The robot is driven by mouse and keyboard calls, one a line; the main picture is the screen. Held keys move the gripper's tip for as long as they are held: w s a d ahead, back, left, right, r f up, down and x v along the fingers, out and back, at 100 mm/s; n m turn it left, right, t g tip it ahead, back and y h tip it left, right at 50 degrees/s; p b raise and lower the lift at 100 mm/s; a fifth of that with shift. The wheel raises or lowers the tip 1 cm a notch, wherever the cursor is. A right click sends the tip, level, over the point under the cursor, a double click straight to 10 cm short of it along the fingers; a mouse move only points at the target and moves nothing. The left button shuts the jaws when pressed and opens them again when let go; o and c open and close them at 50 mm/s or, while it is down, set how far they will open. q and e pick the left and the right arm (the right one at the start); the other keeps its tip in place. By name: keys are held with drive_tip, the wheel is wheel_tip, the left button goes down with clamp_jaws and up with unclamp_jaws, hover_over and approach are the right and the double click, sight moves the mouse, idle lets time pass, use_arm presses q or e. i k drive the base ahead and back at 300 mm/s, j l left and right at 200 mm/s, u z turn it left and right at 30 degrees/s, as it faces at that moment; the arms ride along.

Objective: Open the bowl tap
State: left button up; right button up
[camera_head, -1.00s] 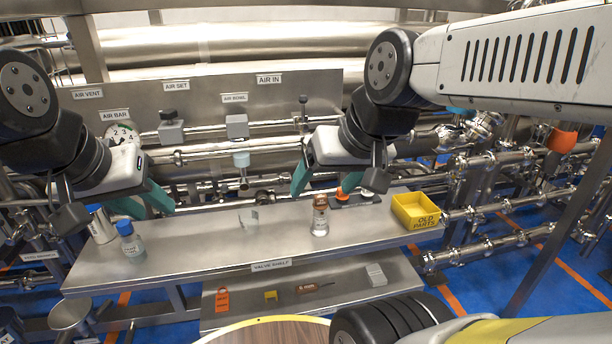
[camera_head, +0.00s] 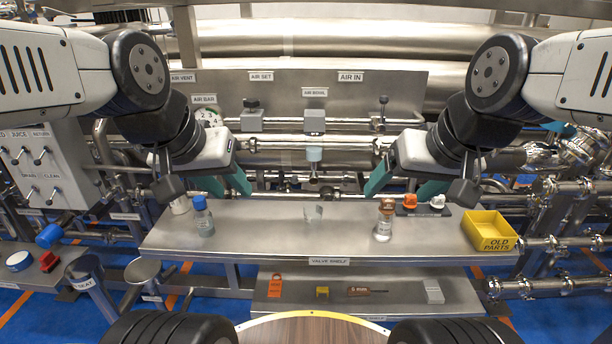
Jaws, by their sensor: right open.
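The AIR BOWL label (camera_head: 314,92) is on the steel back panel, near the middle of the head view. Below it is a grey block (camera_head: 314,121) on the pipe. Under that hangs a pale blue cup-like part (camera_head: 314,154) with a thin metal stem (camera_head: 313,175) below it. The tap's own handle is too small to make out. My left gripper (camera_head: 232,190) is open and empty, left of the stem. My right gripper (camera_head: 396,194) is open, right of the stem, its fingers apart over the back of the shelf. Neither gripper touches the bowl part.
A knob on the AIR SET block (camera_head: 251,122) and an AIR IN lever (camera_head: 382,112) flank the bowl.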

sight(312, 180)
drive_tip(key=k+l+z, duration=0.15)
drive_tip(key=l, duration=0.2)
drive_tip(key=k+l+z, duration=0.15)
drive_tip(key=l, duration=0.25)
drive_tip(key=k+l+z, duration=0.15)
drive_tip(key=l, duration=0.2)
drive_tip(key=i, duration=0.05)
